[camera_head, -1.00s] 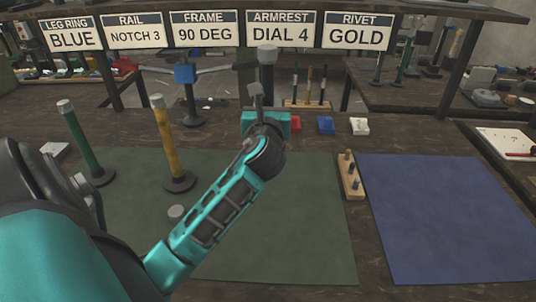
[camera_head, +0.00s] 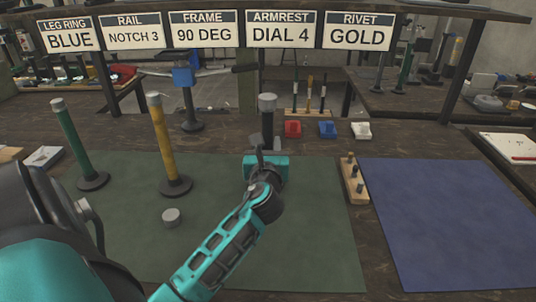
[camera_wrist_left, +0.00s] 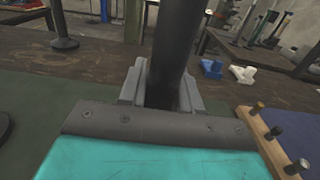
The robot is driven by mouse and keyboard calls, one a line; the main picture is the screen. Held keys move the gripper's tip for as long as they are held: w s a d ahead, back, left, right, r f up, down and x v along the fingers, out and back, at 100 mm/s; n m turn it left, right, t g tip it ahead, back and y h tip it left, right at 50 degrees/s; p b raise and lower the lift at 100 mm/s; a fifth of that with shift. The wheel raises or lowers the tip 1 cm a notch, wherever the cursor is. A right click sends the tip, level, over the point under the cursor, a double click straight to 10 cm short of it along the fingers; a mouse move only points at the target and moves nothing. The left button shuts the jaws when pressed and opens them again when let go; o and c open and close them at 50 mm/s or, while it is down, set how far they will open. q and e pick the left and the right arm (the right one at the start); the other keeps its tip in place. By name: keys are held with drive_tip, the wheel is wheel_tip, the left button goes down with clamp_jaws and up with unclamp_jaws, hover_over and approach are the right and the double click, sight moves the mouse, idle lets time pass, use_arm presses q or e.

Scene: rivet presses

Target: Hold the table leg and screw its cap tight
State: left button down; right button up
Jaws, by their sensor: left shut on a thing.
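My left gripper (camera_head: 265,152) is shut on a black table leg (camera_head: 268,127) and holds it upright over the back of the green mat. The leg's grey top end (camera_head: 267,103) sticks up above the fingers; its lower part is hidden by my gripper. In the left wrist view the dark leg (camera_wrist_left: 178,45) stands between the two grey fingers (camera_wrist_left: 163,92). A loose grey cylinder, perhaps a cap (camera_head: 171,217), lies on the green mat to the left of my arm. My right gripper is not in view.
A green post (camera_head: 75,140) and a yellow post (camera_head: 163,140) stand on round bases at the left. A wooden peg block (camera_head: 354,180) lies between the green mat (camera_head: 310,230) and the clear blue mat (camera_head: 440,220). Red, blue and white blocks (camera_head: 361,130) sit behind.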

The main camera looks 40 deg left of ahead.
use_arm(q)
drive_tip(key=shift+f, duration=0.45)
drive_tip(key=shift+f, duration=0.2)
drive_tip(key=c, duration=0.8)
unclamp_jaws()
drive_tip(key=shift+r, duration=0.2)
drive_tip(key=v, duration=1.2)
